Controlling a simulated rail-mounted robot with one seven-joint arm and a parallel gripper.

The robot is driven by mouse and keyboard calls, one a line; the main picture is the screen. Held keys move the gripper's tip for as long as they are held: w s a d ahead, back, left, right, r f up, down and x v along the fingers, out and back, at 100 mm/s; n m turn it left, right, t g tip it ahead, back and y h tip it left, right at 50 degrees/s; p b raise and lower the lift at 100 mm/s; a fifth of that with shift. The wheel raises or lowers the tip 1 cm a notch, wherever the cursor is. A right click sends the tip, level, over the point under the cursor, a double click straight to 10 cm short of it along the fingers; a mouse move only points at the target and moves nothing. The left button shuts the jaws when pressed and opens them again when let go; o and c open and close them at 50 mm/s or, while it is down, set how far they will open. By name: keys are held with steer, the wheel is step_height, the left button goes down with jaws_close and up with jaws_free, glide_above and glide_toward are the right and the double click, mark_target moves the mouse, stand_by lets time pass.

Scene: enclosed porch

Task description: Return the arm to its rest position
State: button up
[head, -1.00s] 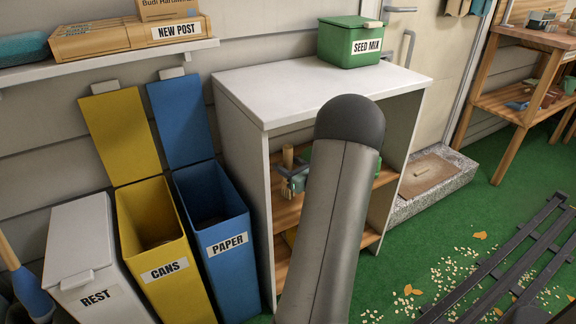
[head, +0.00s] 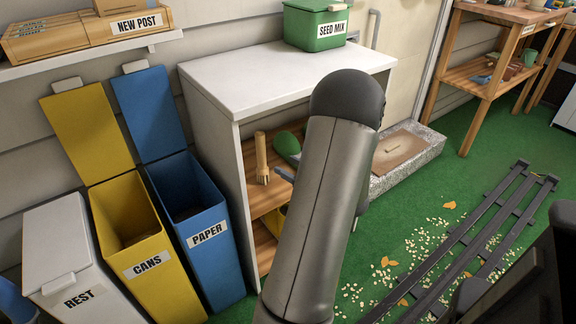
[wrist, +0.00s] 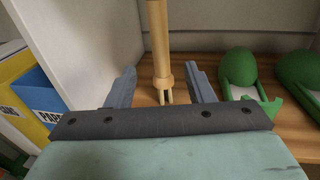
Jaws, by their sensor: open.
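My gripper (wrist: 161,84) is open and empty in the wrist view, with its two grey fingers apart. A light wooden tool (wrist: 157,40) with a forked lower end stands upright on the wooden shelf just beyond the fingertips, in line with the gap. I cannot tell its exact distance from them. In the head view the wooden tool (head: 262,158) stands on the upper shelf (head: 250,195) of the white cabinet. My grey arm covers most of the gripper there; a bit of a finger shows beside the tool.
Green rounded objects (wrist: 240,72) sit on the shelf to the right. The cabinet side wall (wrist: 90,45) is close on the left. The cabinet top (head: 270,75) holds a green seed box (head: 316,25). Open yellow (head: 135,240) and blue (head: 195,215) bins stand left. Dark rails (head: 470,240) cross the green floor.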

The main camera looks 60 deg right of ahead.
stand_by(0.3)
steer(key=w+a+r+n+g+y+p, duration=0.1)
steer(key=a+r+n+g+y+p, duration=0.3)
steer(key=a+r+n+p, duration=0.6)
steer(key=a+r+n+g+y+p, duration=0.1)
steer(key=a+r+n+g+p, duration=0.55)
steer(key=a, duration=0.75)
steer(key=w+a+r+n+g+y+p, duration=0.1)
steer(key=a+r+n+g+y+p, duration=0.2)
steer(key=a+r+n+g+p, duration=0.45)
steer(key=s+a+r+n+h+p, duration=0.2)
steer(key=a+r+n+p, duration=0.1)
steer(key=a+n, duration=0.3)
steer(key=s+a+r+n+t+h+p, duration=0.1)
steer(key=s+a+r+n+h+p, duration=0.1)
steer(key=a+r+n, duration=0.4)
steer(key=shift+s+a+r+n+p, duration=0.15)
steer(key=shift+s+a+n+p, duration=0.3)
steer(key=shift+n, duration=0.35)
